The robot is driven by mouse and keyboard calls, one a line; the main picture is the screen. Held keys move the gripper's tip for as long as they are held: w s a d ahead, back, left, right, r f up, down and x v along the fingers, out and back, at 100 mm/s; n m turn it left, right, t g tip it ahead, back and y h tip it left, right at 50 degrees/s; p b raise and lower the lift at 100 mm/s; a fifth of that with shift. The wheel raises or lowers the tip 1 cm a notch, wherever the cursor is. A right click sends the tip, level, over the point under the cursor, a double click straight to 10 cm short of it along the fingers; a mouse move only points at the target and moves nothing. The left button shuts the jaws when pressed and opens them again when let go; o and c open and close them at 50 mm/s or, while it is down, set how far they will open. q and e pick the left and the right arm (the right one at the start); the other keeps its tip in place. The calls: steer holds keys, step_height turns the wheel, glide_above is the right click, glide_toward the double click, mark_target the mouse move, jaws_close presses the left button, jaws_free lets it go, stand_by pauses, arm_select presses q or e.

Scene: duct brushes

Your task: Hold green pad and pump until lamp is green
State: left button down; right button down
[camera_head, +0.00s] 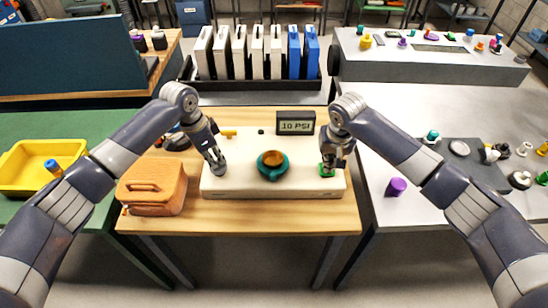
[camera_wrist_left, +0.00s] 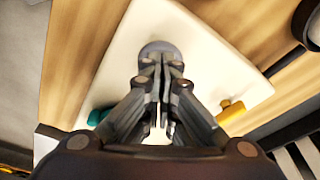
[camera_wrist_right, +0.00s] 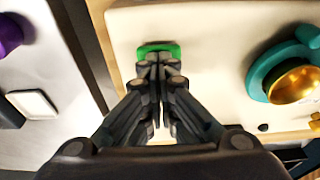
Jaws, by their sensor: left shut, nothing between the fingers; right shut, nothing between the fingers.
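A cream board (camera_head: 240,188) lies on a wooden table. Its green pad (camera_head: 327,173) is at the right end, partly hidden by my right gripper (camera_head: 328,164). The right wrist view shows the shut fingertips at the green pad (camera_wrist_right: 158,47), seemingly touching it. My left gripper (camera_head: 217,163) is shut, with its tips at a round grey pad (camera_wrist_left: 158,47) at the board's left; I cannot tell if it is pressed. A teal round part with a gold centre (camera_head: 272,165) sits mid-board. A display (camera_head: 296,122) reads 10 PSI. I see no lit green lamp; a small dark dot (camera_head: 261,131) is at the back.
A yellow handle (camera_head: 228,133) is at the board's back left. Grey side tables with small parts are at the right, including a purple cylinder (camera_head: 396,187). White and blue binders stand in a rack (camera_head: 250,85) behind.

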arm_select(q)
steer(key=shift+f, duration=0.5)
steer(key=shift+r, duration=0.1)
steer(key=shift+v, duration=1.05)
steer(key=shift+w+d, duration=0.1)
steer(key=shift+d, duration=0.1)
steer(key=d+v, duration=0.1)
steer(key=v, duration=0.6)
steer(key=shift+w, duration=0.35)
steer(key=shift+d+r, duration=0.1)
arm_select(e)
step_height(320, 180, up, 7)
stand_by(0.5)
